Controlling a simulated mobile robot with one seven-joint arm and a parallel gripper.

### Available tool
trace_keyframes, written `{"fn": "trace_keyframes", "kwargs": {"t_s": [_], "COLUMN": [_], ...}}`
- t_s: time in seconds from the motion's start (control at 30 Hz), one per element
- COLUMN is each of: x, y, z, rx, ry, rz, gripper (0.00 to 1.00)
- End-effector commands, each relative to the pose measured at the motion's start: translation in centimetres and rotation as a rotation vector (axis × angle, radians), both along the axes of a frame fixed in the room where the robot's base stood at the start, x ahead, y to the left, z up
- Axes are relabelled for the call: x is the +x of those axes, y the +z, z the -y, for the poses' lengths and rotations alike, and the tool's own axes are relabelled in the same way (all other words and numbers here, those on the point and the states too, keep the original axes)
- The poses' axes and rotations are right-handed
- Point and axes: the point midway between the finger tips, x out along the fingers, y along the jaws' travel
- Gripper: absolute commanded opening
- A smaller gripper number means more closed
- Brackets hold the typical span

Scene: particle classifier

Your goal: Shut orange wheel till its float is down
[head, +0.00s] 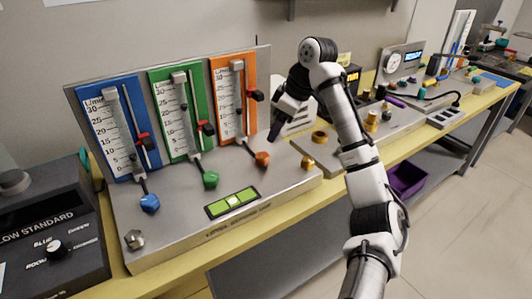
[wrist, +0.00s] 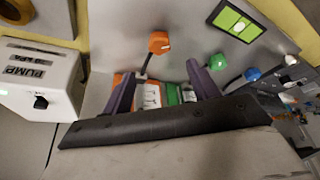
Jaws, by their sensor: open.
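The orange wheel (head: 262,158) sits at the foot of the orange flowmeter panel (head: 222,85), the rightmost of three on the grey sloped console.
The green wheel (head: 210,179) and blue wheel (head: 150,203) are to the left on the same console. A green bubble level (head: 232,202) lies in front. A white pump box (wrist: 38,80) stands beside my gripper. Brass knobs (head: 308,163) are to the right.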

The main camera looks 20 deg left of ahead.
Motion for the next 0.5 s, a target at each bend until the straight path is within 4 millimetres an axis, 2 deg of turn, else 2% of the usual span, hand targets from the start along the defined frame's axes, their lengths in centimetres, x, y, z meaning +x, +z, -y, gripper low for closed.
{"fn": "trace_keyframes", "kwargs": {"t_s": [0.03, 0.2, 0.37, 0.5], "x": [0.0, 0.0, 0.0, 0.1], "y": [-1.2, -4.7, -7.4, -8.8], "z": [-0.5, -2.0, -3.1, -3.7], "rx": [0.003, 0.004, 0.003, 0.002], "ry": [0.003, 0.002, 0.000, -0.002], "rz": [-0.004, -0.004, -0.002, 0.000], "gripper": [0.60, 0.60, 0.60, 0.60]}}
